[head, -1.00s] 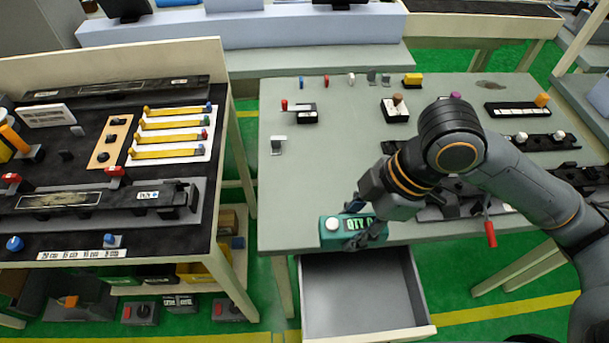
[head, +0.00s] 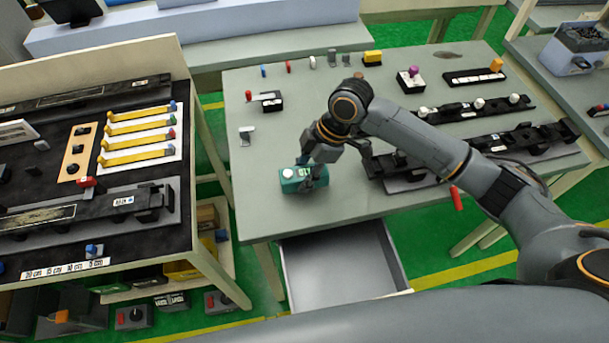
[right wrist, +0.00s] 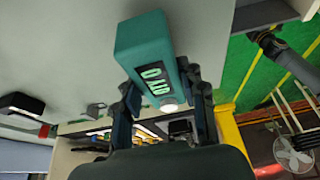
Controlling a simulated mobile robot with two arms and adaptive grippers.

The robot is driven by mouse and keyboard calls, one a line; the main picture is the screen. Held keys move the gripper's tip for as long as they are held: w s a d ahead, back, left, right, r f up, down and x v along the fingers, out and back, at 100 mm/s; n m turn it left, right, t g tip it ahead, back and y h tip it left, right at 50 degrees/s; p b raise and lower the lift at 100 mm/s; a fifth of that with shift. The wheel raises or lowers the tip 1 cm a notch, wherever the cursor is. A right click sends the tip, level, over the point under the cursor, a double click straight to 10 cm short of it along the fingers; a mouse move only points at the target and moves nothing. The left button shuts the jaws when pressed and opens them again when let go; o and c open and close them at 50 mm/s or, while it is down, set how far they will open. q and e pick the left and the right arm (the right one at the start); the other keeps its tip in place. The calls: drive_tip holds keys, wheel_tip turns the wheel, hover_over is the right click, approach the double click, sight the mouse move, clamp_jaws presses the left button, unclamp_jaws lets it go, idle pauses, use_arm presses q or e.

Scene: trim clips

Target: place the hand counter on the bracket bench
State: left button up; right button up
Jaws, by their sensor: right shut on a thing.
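The hand counter (head: 303,178) is a teal box with a white button and a lit QTY display. My right gripper (head: 318,164) is shut on it, over the grey-green bench top (head: 270,212), inward from the front edge. The right wrist view shows the counter (right wrist: 152,62) between the two dark fingers (right wrist: 165,98), its display and button facing the camera. I cannot tell whether its underside touches the bench top.
An open, empty drawer (head: 335,268) juts out below the bench front. Black fixtures (head: 408,175) lie right of the counter. A small grey clip (head: 246,135) and a red-handled block (head: 270,101) stand left and behind. A dark-topped bench (head: 60,245) stands at left.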

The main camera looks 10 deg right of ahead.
wheel_tip(320, 180, down, 2)
drive_tip(key=shift+s+p, duration=0.1)
drive_tip(key=shift+p, duration=0.2)
use_arm(q)
drive_tip(key=shift+s+d+r, duration=0.25)
drive_tip(key=shift+s+r, duration=0.2)
drive_tip(key=shift+s, duration=0.2)
use_arm(e)
drive_tip(key=shift+f, duration=0.1)
drive_tip(key=shift+f, duration=0.1)
drive_tip(key=o, duration=1.2)
use_arm(q)
drive_tip(key=shift+d, duration=0.1)
use_arm(e)
drive_tip(key=b+v, duration=0.1)
drive_tip(key=v, duration=1)
drive_tip(key=shift+b, duration=0.4)
use_arm(q)
drive_tip(key=shift+w+a+f, duration=0.15)
drive_tip(key=shift+a+f, duration=0.05)
drive_tip(key=shift+f, duration=0.65)
use_arm(e)
drive_tip(key=shift+d+r, duration=0.25)
drive_tip(key=shift+r, duration=0.3)
